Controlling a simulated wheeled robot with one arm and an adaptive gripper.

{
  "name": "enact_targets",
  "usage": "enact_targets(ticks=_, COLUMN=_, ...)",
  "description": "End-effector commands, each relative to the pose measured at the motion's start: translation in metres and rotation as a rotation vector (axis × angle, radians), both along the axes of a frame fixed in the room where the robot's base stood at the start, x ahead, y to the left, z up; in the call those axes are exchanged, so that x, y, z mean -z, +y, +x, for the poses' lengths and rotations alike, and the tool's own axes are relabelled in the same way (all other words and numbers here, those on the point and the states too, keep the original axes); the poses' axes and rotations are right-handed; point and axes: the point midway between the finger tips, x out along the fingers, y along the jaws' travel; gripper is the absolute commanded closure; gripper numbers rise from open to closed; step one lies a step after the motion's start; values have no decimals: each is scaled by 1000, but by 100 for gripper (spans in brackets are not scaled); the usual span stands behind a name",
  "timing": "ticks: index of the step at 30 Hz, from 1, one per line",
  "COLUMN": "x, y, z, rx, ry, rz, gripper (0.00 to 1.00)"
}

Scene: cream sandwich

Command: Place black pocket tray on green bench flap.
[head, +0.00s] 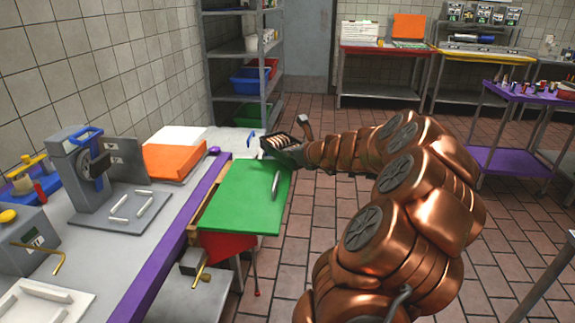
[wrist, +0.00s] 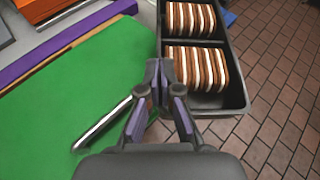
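The black pocket tray (wrist: 236,97) has two pockets filled with rows of brown-and-cream sandwiches. My gripper (wrist: 159,82) is shut on the tray's near left wall in the wrist view. The tray also shows in the head view (head: 268,144), at the far right corner of the green bench flap. In the wrist view the tray extends past the flap's edge over the floor. The green bench flap (head: 235,200) is flat and bare except for a silver bar. It fills the left of the wrist view (wrist: 50,105). In the head view the fingertips are hard to make out.
The silver bar (head: 276,185) lies along the flap's right side. A purple-edged bench (head: 155,235) on the left holds a press (head: 85,165) and an orange box (head: 172,161). A grey shelf rack (head: 240,60) stands behind. Tiled floor is open to the right.

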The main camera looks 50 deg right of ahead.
Motion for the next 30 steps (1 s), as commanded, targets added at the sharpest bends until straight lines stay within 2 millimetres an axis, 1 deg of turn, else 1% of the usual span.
enact_targets(ticks=1, x=9, y=1, z=1, rx=0, ry=-1, rz=4, gripper=100)
enact_targets(ticks=3, x=19, y=1, z=1, rx=0, ry=0, rz=3, gripper=100)
enact_targets(ticks=7, x=30, y=1, z=1, rx=-1, ry=0, rz=4, gripper=100)
enact_targets(ticks=10, x=33, y=1, z=1, rx=-2, ry=1, rz=1, gripper=100)
enact_targets(ticks=19, x=34, y=2, z=1, rx=-3, ry=1, rz=1, gripper=100)
enact_targets(ticks=28, x=34, y=2, z=1, rx=-3, ry=1, rz=1, gripper=69)
enact_targets(ticks=30, x=34, y=2, z=1, rx=-3, ry=1, rz=1, gripper=69)
